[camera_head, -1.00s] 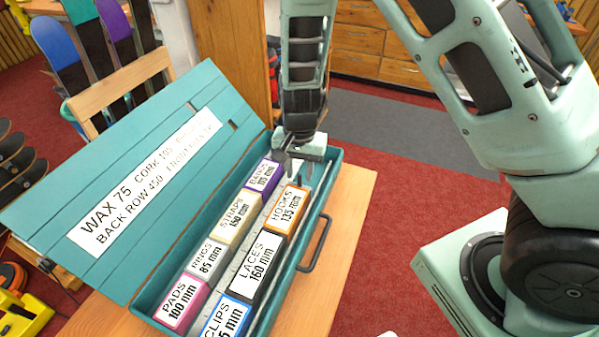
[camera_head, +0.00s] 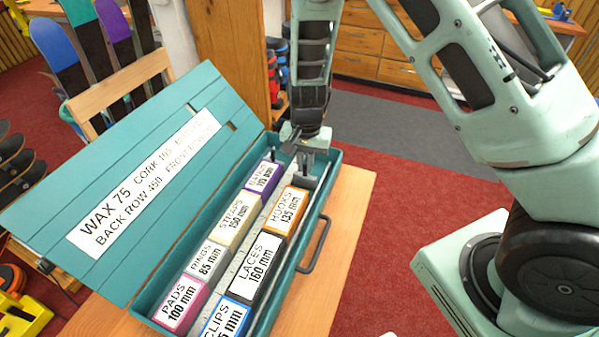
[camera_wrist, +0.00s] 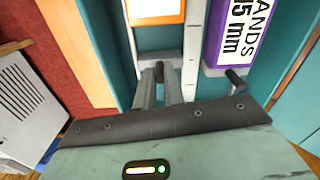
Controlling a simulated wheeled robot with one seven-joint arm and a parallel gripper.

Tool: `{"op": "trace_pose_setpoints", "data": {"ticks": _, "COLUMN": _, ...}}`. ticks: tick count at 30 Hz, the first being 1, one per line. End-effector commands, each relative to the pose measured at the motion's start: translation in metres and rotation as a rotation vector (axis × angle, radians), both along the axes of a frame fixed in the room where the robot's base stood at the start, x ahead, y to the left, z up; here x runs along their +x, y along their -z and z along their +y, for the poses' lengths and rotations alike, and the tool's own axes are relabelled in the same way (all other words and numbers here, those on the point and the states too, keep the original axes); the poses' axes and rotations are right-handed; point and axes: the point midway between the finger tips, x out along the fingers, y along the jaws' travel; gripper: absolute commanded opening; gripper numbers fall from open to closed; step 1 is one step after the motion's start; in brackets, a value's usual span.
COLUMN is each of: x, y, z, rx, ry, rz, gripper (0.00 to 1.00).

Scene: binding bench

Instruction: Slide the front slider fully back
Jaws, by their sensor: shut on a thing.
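The open teal box (camera_head: 322,215) holds labelled blocks in two rows, with its lid laid back to the left. The front row shows the orange HOOKS block (camera_head: 287,212), the black LACES block (camera_head: 259,265) and the blue CLIPS block (camera_head: 228,318). The front slider (camera_wrist: 172,57), a grey piece with an upright peg, stands at the far end of this row, close to the HOOKS block in the wrist view. My gripper (camera_head: 303,172) reaches down into that end and is shut on the slider's peg; its fingers (camera_wrist: 160,88) partly hide it.
The back row holds the PADS (camera_head: 180,305), RINGS (camera_head: 207,262), STRAPS (camera_head: 236,220) and purple BANDS (camera_head: 262,178) blocks. A second dark peg (camera_wrist: 236,78) stands beside the BANDS block. A handle (camera_head: 318,245) sticks out from the box's right side over the wooden bench (camera_head: 345,210).

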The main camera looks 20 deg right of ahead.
Motion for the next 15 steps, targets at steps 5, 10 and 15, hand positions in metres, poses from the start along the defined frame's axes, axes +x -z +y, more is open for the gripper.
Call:
{"op": "trace_pose_setpoints", "data": {"ticks": 5, "x": 0.035, "y": 0.0, "z": -0.034, "rx": -0.001, "ry": 0.004, "rz": -0.006, "gripper": 0.0}}
{"op": "trace_pose_setpoints", "data": {"ticks": 10, "x": 0.049, "y": 0.0, "z": -0.049, "rx": -0.001, "ry": 0.0, "rz": -0.004, "gripper": 0.0}}
{"op": "trace_pose_setpoints", "data": {"ticks": 15, "x": 0.052, "y": -0.001, "z": -0.051, "rx": -0.003, "ry": 0.001, "rz": -0.007, "gripper": 0.0}}
